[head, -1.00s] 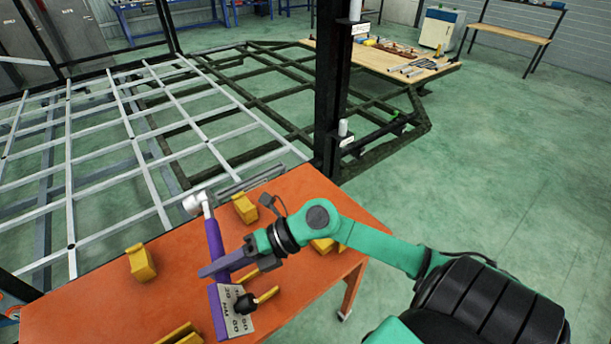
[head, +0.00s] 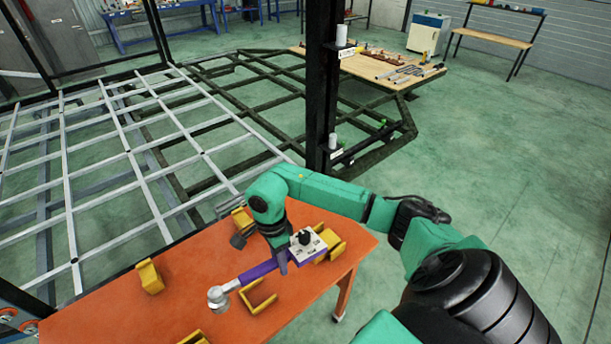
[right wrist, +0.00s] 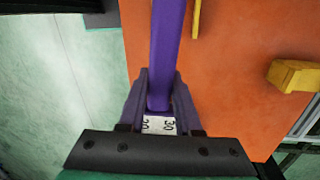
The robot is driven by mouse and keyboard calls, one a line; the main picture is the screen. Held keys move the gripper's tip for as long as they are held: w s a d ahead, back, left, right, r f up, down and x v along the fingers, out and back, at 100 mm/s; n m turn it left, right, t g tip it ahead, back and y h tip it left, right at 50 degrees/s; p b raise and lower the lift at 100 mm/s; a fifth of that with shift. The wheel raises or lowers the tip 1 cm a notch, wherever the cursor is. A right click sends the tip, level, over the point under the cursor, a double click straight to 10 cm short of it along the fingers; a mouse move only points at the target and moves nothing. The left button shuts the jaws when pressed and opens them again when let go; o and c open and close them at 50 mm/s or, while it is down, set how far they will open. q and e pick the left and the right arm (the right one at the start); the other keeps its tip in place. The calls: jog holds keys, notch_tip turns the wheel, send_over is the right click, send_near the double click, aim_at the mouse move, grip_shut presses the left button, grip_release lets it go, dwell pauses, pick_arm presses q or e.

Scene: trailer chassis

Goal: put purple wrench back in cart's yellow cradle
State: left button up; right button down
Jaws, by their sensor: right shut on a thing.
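The purple wrench has a silver head (head: 218,298) at lower left, a purple handle (head: 257,272) and a white-and-black labelled end at right. My right gripper (head: 281,262) is shut around the handle near the labelled end and holds it over the orange cart (head: 190,270). In the right wrist view the handle (right wrist: 166,45) runs up from between the fingers (right wrist: 158,95). Open yellow cradle prongs (head: 258,299) lie just below the handle in the head view. Another yellow cradle (head: 328,243) is partly hidden by the labelled end. Clearance above the cart is hard to judge. My left gripper is out of view.
Other yellow holders stand at the cart's left (head: 150,277), back edge (head: 242,220) and front edge (head: 193,338). A black post (head: 321,100) rises behind the cart. A metal trailer frame (head: 120,150) fills the back left. The floor at right is clear.

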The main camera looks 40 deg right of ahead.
aim_at(306, 231)
jog(key=shift+n+t+h, duration=0.4)
jog(key=shift+n+t, duration=0.1)
jog(key=shift+t, duration=0.3)
jog(key=d, duration=0.3)
jog(key=d+r, duration=0.1)
jog(key=d, duration=0.1)
jog(key=d+r+p, duration=0.1)
jog(key=d, duration=0.2)
jog(key=shift+w+d+r, duration=0.25)
jog(key=shift+w+d, duration=0.1)
jog(key=shift+d+r, duration=0.1)
jog(key=shift+d, duration=0.2)
jog(key=shift+w+a, duration=0.1)
jog(key=shift+d, duration=0.2)
notch_tip(306, 231, down, 10)
jog(key=b, duration=1)
